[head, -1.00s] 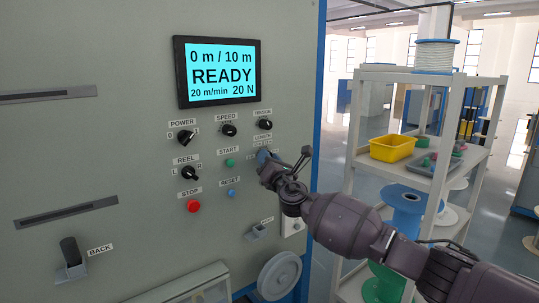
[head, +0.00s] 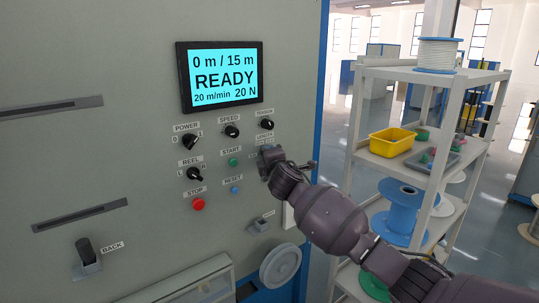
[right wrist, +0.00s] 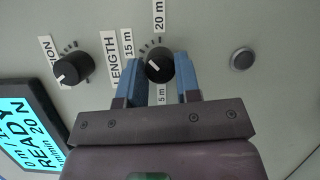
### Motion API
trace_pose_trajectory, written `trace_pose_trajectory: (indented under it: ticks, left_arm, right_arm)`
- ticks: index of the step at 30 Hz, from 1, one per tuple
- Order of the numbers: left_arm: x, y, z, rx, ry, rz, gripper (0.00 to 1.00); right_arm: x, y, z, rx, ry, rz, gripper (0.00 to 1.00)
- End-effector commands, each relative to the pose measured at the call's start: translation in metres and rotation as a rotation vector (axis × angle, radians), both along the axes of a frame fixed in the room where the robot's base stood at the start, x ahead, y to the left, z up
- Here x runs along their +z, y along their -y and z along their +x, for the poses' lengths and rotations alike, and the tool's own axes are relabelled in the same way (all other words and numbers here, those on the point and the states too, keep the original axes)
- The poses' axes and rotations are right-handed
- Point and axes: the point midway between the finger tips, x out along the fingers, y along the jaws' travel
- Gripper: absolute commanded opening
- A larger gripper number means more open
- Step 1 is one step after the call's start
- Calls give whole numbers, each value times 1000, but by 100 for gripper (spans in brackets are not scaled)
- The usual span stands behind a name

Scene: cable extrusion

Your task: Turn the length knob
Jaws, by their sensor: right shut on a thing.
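The black length knob (right wrist: 159,66) shows in the right wrist view on the grey panel, among labels reading 5 m, 15 m and 20 m. My right gripper (right wrist: 158,73) is shut on it, one blue finger on each side. In the head view my right gripper (head: 268,159) is at the panel just below the LENGTH label and hides the knob. The display (head: 221,75) reads 0 m / 15 m, READY, 20 m/min, 20 N. My left gripper is not in view.
The tension knob (head: 265,125) is just above my gripper. The speed knob (head: 232,132), green start button (head: 233,162) and blue reset button (head: 235,190) are to its left. A shelf (head: 430,70) with a yellow bin (head: 391,141) stands right of the panel.

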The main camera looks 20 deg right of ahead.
Motion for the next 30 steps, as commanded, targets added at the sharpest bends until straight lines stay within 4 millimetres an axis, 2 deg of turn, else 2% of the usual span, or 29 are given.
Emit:
trace_pose_trajectory:
  ticks: [18, 30]
  left_arm:
    - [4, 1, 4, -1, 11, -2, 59]
    - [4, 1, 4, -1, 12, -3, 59]
  right_arm:
    - [3, 2, 0, -2, -186, 508, 7]
    - [4, 2, 1, -2, -242, 664, 7]
